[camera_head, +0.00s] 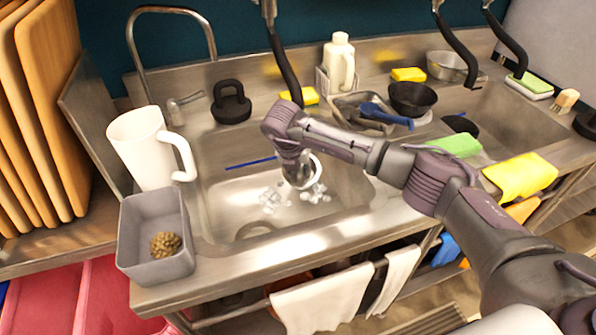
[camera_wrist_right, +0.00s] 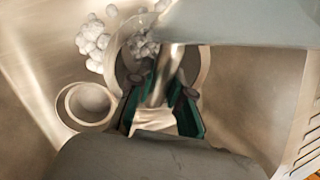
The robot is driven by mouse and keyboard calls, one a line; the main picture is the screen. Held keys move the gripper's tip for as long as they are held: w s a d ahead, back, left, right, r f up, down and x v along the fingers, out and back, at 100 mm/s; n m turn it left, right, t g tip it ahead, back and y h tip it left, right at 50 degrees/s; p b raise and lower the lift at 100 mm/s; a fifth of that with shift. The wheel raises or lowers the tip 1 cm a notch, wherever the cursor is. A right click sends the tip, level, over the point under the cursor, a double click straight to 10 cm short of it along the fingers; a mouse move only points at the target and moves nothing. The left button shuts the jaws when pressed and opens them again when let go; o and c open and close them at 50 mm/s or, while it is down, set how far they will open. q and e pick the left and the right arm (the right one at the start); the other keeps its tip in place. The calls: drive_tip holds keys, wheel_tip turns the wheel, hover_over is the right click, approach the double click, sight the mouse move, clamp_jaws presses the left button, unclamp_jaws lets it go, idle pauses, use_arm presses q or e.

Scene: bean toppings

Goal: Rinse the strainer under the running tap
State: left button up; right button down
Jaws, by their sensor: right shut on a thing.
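My right gripper (camera_head: 293,165) reaches down into the left sink basin (camera_head: 350,195). It is shut on the strainer (camera_head: 314,172), whose pale round rim shows beside and below the fingers. In the right wrist view the gripper (camera_wrist_right: 162,90) grips a metal handle, with the strainer's round rim (camera_wrist_right: 206,68) beyond it. White clumps (camera_wrist_right: 93,42) lie by the rim, and some appear within it. A black tap spout (camera_head: 284,70) hangs behind the gripper. I cannot make out a clear water stream. My left gripper is not in view.
A white pitcher (camera_head: 143,150) and a grey bin (camera_head: 130,225) with a brown clump (camera_head: 165,244) stand left of the basin. A chrome faucet (camera_head: 138,60) rises behind. A black kettlebell-shaped object (camera_head: 231,105) and a bottle (camera_head: 339,65) stand along the back.

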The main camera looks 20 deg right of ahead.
drive_tip(key=shift+s, duration=0.1)
drive_tip(key=shift+s+a+r+p, duration=0.1)
drive_tip(key=shift+s+p, duration=0.4)
drive_tip(key=shift+p, duration=0.05)
drive_tip(key=shift+s+a+p, duration=0.25)
drive_tip(key=shift+s+p, duration=0.25)
drive_tip(key=shift+s, duration=0.3)
drive_tip(key=s+a+p, duration=0.2)
drive_tip(key=s+p, duration=0.1)
drive_tip(key=s, duration=0.4)
drive_tip(key=shift+w+a, duration=0.1)
drive_tip(key=s+a+r+p, duration=0.1)
drive_tip(key=s+r+p, duration=0.3)
drive_tip(key=r, duration=0.1)
